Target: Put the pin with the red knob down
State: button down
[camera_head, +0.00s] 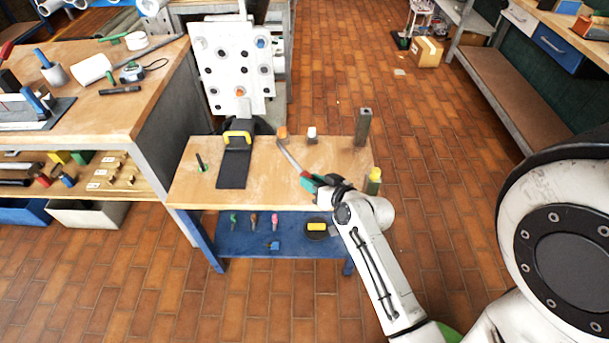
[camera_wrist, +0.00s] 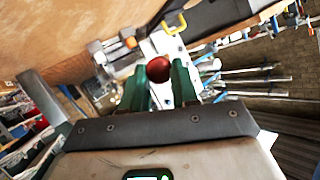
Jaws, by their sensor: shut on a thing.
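The pin with the red knob is held in my gripper (camera_head: 312,183). In the wrist view its round red knob (camera_wrist: 159,70) sits between the two green fingers (camera_wrist: 158,88). In the head view a slim grey shaft (camera_head: 290,157), apparently the pin's, slants up and left from the fingers above the small wooden bench (camera_head: 265,190). The fingers are shut on the pin, over the bench's right part. I cannot tell whether the shaft's far end touches anything; it shows close to an orange-topped piece (camera_head: 282,132).
A white-topped piece (camera_head: 312,134), a tall grey post (camera_head: 363,127) and a yellow-topped piece (camera_head: 374,181) stand near my gripper. A white board with holes (camera_head: 215,70) rises behind. The bench's front middle is bare.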

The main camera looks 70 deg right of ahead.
jog(key=s+d+r+m+g+h+b, duration=0.1)
jog(key=s+d+m+h+b, duration=0.15)
jog(key=s+d, duration=0.85)
jog(key=shift+m+g, duration=0.3)
jog(key=shift+m, duration=0.25)
jog(key=w+a+f, duration=0.1)
jog(key=w+f, duration=0.2)
jog(key=w, duration=0.1)
jog(key=w+a+f, duration=0.1)
jog(key=w+f, duration=0.2)
jog(key=w, duration=0.1)
jog(key=w+f+p, duration=0.1)
jog(key=w+f, duration=0.3)
jog(key=w, duration=0.1)
jog(key=shift+a, duration=0.4)
notch_tip(320, 180, down, 2)
jog(key=shift+f+b, duration=0.25)
jog(key=shift+b, duration=0.2)
jog(key=shift+s+f, duration=0.1)
jog(key=shift+f, duration=0.1)
jog(key=shift+f, duration=0.1)
